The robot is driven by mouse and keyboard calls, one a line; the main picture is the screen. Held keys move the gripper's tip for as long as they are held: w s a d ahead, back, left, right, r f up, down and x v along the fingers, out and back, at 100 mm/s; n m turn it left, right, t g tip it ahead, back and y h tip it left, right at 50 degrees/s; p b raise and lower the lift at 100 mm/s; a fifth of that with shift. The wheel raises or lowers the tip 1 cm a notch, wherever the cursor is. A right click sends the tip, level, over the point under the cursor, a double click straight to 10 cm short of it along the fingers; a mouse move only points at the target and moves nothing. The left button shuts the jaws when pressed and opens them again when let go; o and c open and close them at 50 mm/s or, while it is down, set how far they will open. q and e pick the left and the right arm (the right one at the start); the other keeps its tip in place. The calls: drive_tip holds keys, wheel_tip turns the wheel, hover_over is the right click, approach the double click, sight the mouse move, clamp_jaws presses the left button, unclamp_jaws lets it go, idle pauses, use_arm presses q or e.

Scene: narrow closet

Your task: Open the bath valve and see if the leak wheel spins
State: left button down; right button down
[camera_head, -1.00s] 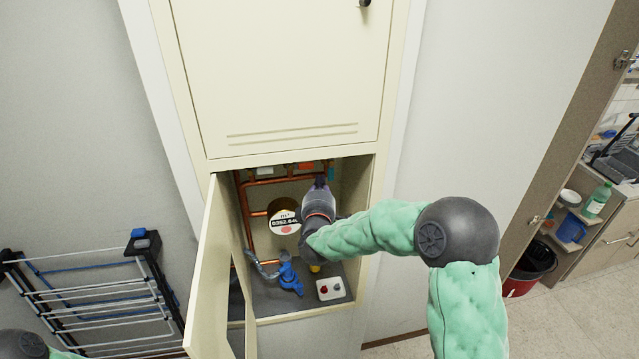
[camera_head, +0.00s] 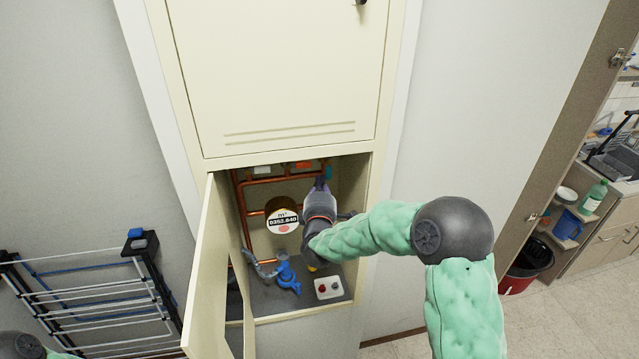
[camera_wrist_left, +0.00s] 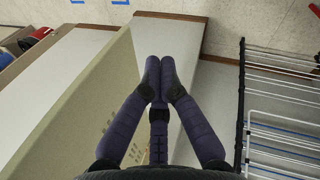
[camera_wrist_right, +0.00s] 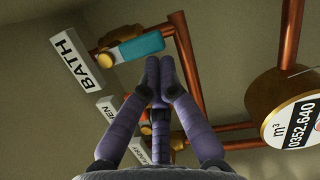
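The bath valve's teal handle (camera_wrist_right: 142,46) is beside the white BATH label (camera_wrist_right: 76,60) in the right wrist view. It lies roughly along the short copper pipe there. A bit of teal shows in the head view (camera_head: 328,172). My right gripper (camera_wrist_right: 159,68) has its fingertips together just below the handle; I cannot tell whether they touch it. In the head view my right gripper (camera_head: 320,184) reaches into the cupboard. The round water meter (camera_head: 283,221) reads 0352.640; its red spot shows in the head view, but I cannot tell whether the wheel turns. My left gripper (camera_wrist_left: 160,75) is shut and empty.
The open cupboard door (camera_head: 208,275) hangs at the left of the opening. Copper pipes (camera_head: 243,215) run round the meter. A blue fitting (camera_head: 287,274) and a white box with buttons (camera_head: 328,288) are on the cupboard floor. A drying rack (camera_head: 90,295) stands at the left.

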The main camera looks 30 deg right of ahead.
drive_tip(key=shift+d, duration=0.1)
drive_tip(key=shift+s+d+f+n+b, duration=0.1)
drive_tip(key=shift+d+f+n+b, duration=0.1)
drive_tip(key=shift+d, duration=0.2)
drive_tip(key=shift+s+d+f+n+b, duration=0.1)
drive_tip(key=shift+d+b, duration=0.05)
drive_tip(key=shift+d, duration=0.2)
drive_tip(key=shift+s+d, duration=0.1)
drive_tip(key=shift+d, duration=0.4)
idle(0.3)
drive_tip(key=shift+f, duration=0.1)
